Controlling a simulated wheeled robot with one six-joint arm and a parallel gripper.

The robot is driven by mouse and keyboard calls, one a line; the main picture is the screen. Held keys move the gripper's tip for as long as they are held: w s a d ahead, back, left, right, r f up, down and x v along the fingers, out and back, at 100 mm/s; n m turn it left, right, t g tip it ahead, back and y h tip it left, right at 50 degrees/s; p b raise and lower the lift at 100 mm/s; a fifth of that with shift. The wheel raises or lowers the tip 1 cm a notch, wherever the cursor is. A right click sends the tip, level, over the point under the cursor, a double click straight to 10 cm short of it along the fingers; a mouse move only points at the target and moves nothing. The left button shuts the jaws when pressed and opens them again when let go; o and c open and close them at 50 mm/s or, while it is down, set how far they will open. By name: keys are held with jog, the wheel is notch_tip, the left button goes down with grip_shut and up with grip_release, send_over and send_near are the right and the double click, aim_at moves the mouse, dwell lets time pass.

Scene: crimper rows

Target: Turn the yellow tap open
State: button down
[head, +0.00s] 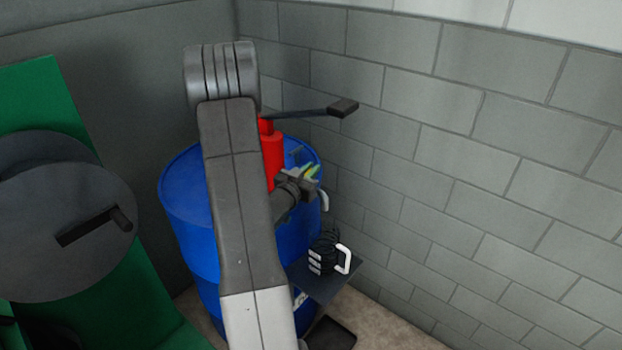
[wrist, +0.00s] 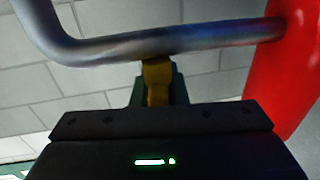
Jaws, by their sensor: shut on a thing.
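The yellow tap (wrist: 157,82) shows in the wrist view just under a grey metal spout pipe (wrist: 160,42). My gripper (wrist: 158,98) is shut on the tap, with its dark fingers around it. In the head view my gripper (head: 304,184) is beside the red pump (head: 273,158), and a small yellow-green bit of the tap (head: 313,169) shows at its tip. The red pump body also fills the right of the wrist view (wrist: 290,65). The fingers hide much of the tap, so I cannot tell how far it is turned.
The pump stands on a blue barrel (head: 185,200), partly behind my arm. A black can with a white handle (head: 325,259) sits on a dark shelf (head: 335,283) below the spout. A pump lever (head: 342,107) sticks out to the right. A grey block wall (head: 480,150) is close on the right.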

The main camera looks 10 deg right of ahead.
jog(key=n+t+y+b, duration=0.1)
jog(key=y+b, duration=0.1)
jog(key=b, duration=0.1)
jog(key=n+t+y+b, duration=0.1)
jog(key=n+y+b, duration=0.1)
jog(key=b, duration=0.2)
jog(key=n+t+y+b, duration=0.1)
jog(key=n+y+b, duration=0.1)
jog(key=b, duration=0.1)
jog(key=shift+w+a+f+t+y+b, duration=0.15)
jog(key=shift+a+f+t+y+b, duration=0.05)
jog(key=shift+f+t+y+b, duration=0.2)
jog(key=n+y+b, duration=0.1)
jog(key=n+y, duration=0.1)
jog(key=y, duration=0.1)
jog(key=n+y+b, duration=0.1)
jog(key=n+y, duration=0.1)
jog(key=y, duration=0.1)
jog(key=a+r+n+y+b, duration=0.1)
jog(key=n+y+b, duration=0.1)
jog(key=y, duration=0.1)
jog(key=shift+y, duration=0.3)
jog(key=shift+a+n+g+y+p, duration=0.2)
jog(key=shift+n+g+y+p, duration=0.6)
jog(key=shift+n+y, duration=0.65)
jog(key=shift+a+n+g+y+p, duration=0.2)
jog(key=shift+n+g+y+p, duration=0.65)
jog(key=shift+y, duration=1)
jog(key=shift+n, duration=0.3)
